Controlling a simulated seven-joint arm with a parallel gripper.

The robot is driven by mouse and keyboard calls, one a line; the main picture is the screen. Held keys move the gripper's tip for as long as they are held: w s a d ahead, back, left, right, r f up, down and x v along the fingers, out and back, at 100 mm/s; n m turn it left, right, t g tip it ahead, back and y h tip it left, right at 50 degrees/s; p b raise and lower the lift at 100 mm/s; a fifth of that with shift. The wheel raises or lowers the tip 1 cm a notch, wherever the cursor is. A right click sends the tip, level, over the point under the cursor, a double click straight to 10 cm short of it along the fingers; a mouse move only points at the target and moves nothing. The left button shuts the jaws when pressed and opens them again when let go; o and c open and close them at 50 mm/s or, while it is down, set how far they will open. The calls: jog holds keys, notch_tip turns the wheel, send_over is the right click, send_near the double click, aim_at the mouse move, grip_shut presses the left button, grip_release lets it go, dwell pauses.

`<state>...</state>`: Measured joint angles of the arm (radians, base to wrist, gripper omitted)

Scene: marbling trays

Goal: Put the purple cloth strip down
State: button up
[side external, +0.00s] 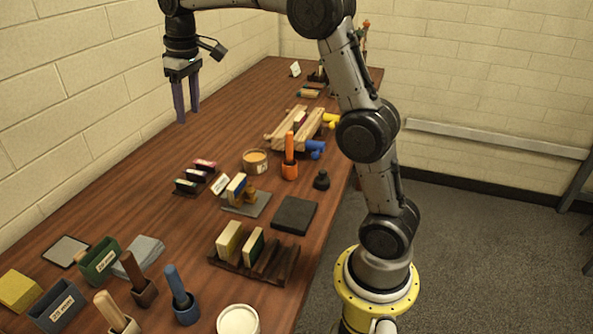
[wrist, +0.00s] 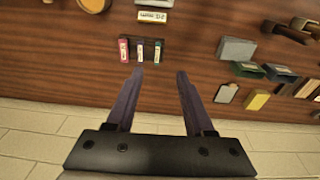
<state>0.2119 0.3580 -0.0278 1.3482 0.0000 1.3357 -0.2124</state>
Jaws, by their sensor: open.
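A small dark rack (side external: 177,194) stands on the table near the wall and holds three slim strips, pink, purple and green. The middle one, which looks like the purple cloth strip (side external: 195,175), sits between the other two. In the wrist view the strip (wrist: 141,52) shows a pale face, just beyond the fingertips. My gripper (side external: 188,117) is raised well above the table by the left wall, its two dark purplish fingers pointing down. In the wrist view the gripper (wrist: 159,74) is open, with nothing between its fingers.
A round tan tub (side external: 256,167) and an orange holder (side external: 289,170) stand right of the rack. A larger slotted rack (side external: 238,270) with blocks is nearer the front. Green and blue-grey bins (side external: 100,262) stand front left. The table along the wall below my gripper is mostly clear.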

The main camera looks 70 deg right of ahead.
jog(key=s+a+r+t, duration=0.1)
jog(key=s+a+r, duration=0.15)
jog(key=s, duration=0.45)
jog(key=s+a+r+t, duration=0.1)
jog(key=s+a, duration=0.3)
jog(key=s, duration=0.3)
jog(key=s+a+f+t, duration=0.1)
jog(key=s+f, duration=0.2)
jog(key=s, duration=0.4)
jog(key=s+a+f+t, duration=0.1)
jog(key=s+f, duration=0.3)
jog(key=s, duration=0.4)
jog(key=shift+a+f, duration=0.15)
jog(key=shift+a, duration=0.5)
jog(key=shift+o, duration=0.9)
jog(key=shift+s+f, duration=0.25)
jog(key=shift+o, duration=1.3)
jog(key=shift+s+f, duration=0.1)
jog(key=shift+f, duration=0.05)
jog(key=o, duration=0.3)
